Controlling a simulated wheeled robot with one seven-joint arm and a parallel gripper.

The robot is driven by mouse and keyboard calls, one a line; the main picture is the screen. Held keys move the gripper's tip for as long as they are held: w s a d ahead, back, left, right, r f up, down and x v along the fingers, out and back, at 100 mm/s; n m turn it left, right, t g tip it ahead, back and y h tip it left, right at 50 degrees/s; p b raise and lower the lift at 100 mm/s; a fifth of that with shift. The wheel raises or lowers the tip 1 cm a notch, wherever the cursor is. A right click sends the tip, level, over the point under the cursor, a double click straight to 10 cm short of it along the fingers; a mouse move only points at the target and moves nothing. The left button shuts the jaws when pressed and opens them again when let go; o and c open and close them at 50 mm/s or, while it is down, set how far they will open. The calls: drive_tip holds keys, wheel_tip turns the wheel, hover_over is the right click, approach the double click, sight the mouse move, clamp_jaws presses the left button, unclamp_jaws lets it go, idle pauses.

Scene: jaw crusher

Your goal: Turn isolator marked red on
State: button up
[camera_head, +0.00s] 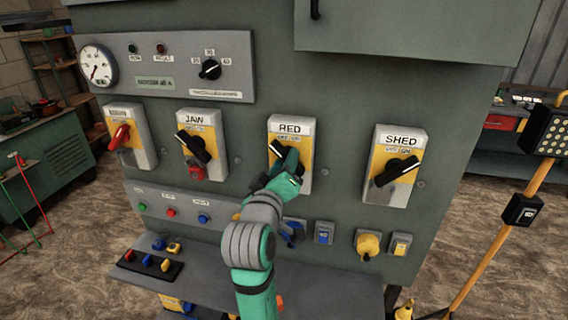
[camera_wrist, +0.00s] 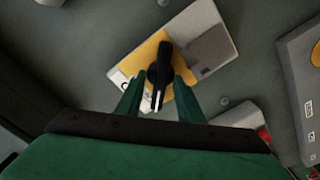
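The isolator marked RED (camera_head: 304,153) is a grey box with a yellow plate on the green panel, between JAW and SHED. Its black rotary handle (camera_head: 275,147) points up and left, toward the left side of the plate's OFF/ON lettering. My gripper (camera_head: 286,168) is at this handle and hides its lower part in the head view. In the wrist view, the two green fingers of my gripper (camera_wrist: 158,84) stand on either side of the black handle (camera_wrist: 160,70), with narrow gaps seeming to show. The handle's white line is visible between them.
The JAW isolator (camera_head: 215,143) has a red item under its handle, which points up-left. The SHED isolator (camera_head: 406,145) has its handle tilted up-right. A red-handled isolator (camera_head: 142,138) is at far left. Buttons and plugs sit below; a shelf (camera_head: 215,268) juts out.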

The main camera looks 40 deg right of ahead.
drive_tip(key=shift+w, duration=0.1)
clamp_jaws()
drive_tip(key=shift+s+d+f+m, duration=0.1)
drive_tip(key=shift+s+m, duration=0.05)
drive_tip(key=shift+m, duration=4.3)
drive_tip(key=shift+s+d+m, duration=0.1)
drive_tip(key=shift+s+m, duration=0.05)
drive_tip(key=shift+m, duration=4.3)
